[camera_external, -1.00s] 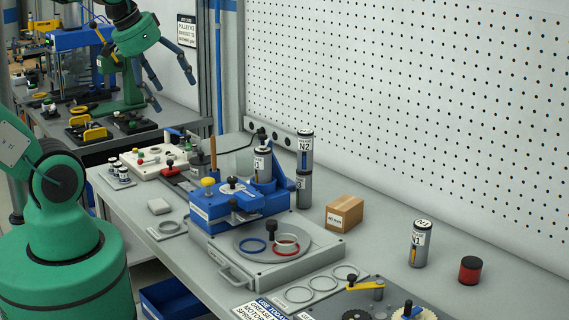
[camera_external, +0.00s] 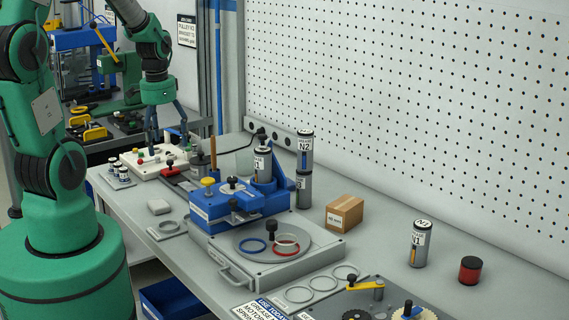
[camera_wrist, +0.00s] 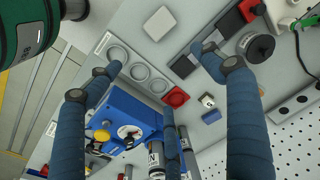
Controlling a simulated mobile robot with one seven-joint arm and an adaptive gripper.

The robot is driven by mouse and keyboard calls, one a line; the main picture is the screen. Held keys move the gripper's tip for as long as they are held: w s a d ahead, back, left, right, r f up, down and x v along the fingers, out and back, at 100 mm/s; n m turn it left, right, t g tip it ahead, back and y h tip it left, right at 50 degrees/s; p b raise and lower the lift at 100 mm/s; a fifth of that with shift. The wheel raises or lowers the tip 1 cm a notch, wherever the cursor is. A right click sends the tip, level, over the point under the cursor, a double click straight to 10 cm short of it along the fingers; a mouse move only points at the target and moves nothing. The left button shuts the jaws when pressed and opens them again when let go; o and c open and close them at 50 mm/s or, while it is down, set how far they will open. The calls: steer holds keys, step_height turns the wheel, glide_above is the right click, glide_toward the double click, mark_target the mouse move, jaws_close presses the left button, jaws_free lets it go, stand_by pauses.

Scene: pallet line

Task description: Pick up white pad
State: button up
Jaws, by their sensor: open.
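The white pad (camera_external: 158,206) is a small pale block lying flat on the grey bench, left of the blue fixture. In the wrist view, a white square that looks like the pad (camera_wrist: 158,23) lies near the top, beyond my fingertips. My gripper (camera_external: 167,137) is open and empty, fingers pointing down, above the far left end of the bench and apart from the pad. In the wrist view its three blue fingers (camera_wrist: 157,75) are spread, with nothing between them.
The blue fixture (camera_external: 232,203) stands right of the pad, and a small ring plate (camera_external: 167,229) lies in front. Some bare bench surrounds the pad.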

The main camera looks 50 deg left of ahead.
glide_above(158, 203)
step_height(158, 203, down, 6)
steer(key=shift+g, duration=0.3)
steer(key=shift+f, duration=0.15)
steer(key=shift+f+b, duration=0.55)
steer(key=shift+f, duration=3.65)
steer(key=shift+f+b, duration=0.6)
steer(key=shift+f, duration=2)
steer(key=c, duration=1.2)
